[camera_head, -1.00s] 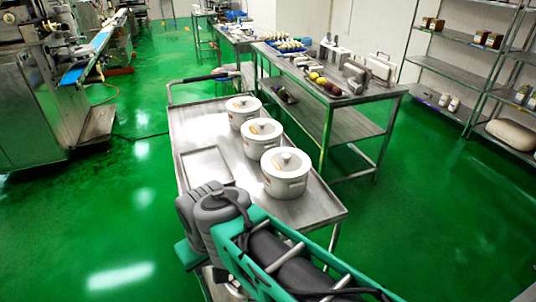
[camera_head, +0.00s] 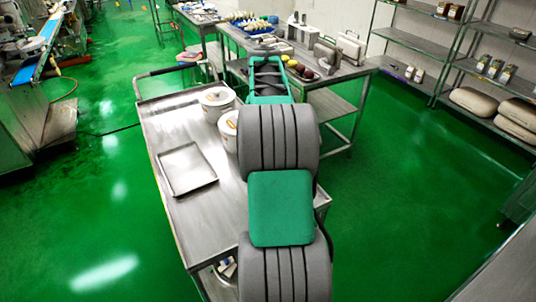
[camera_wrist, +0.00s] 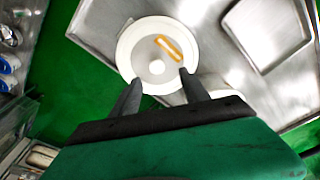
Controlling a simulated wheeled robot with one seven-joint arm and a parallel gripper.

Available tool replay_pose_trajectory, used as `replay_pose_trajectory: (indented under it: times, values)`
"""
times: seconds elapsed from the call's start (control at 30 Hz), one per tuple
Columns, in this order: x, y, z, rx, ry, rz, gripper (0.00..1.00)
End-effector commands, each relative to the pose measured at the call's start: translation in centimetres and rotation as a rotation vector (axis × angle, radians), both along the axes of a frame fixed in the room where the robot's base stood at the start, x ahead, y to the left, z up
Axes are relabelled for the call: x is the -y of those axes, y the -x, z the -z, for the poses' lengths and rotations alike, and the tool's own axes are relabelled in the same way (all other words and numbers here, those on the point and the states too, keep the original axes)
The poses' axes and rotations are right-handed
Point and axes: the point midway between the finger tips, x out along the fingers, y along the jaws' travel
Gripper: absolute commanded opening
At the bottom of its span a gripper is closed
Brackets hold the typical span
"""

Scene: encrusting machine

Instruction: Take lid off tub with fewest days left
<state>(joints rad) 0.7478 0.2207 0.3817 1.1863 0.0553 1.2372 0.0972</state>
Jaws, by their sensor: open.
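White lidded tubs stand in a row on the steel cart (camera_head: 215,215). In the head view the far tub (camera_head: 216,103) shows, and the middle tub (camera_head: 228,131) is partly covered by my arm. The nearest tub is hidden there behind my arm.
An empty shallow tray (camera_head: 186,168) lies on the cart left of the tubs; it also shows in the wrist view (camera_wrist: 266,27). A steel table (camera_head: 335,75) with food and equipment stands behind. Shelves (camera_head: 425,50) stand at the right.

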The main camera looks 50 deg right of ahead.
Motion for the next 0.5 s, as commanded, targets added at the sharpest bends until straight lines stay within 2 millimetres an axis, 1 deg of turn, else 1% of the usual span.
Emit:
replay_pose_trajectory:
  times: [0.17,0.3,0.4,0.5]
  values:
    - [0.3,0.3,2.4,-0.001,-0.002,0.002,0.53]
    - [0.5,0.3,4.9,0.001,0.001,-0.001,0.53]
    - [0.6,0.2,5.9,0.003,0.002,-0.001,0.53]
    - [0.7,0.1,6.0,0.004,0.003,-0.002,0.53]
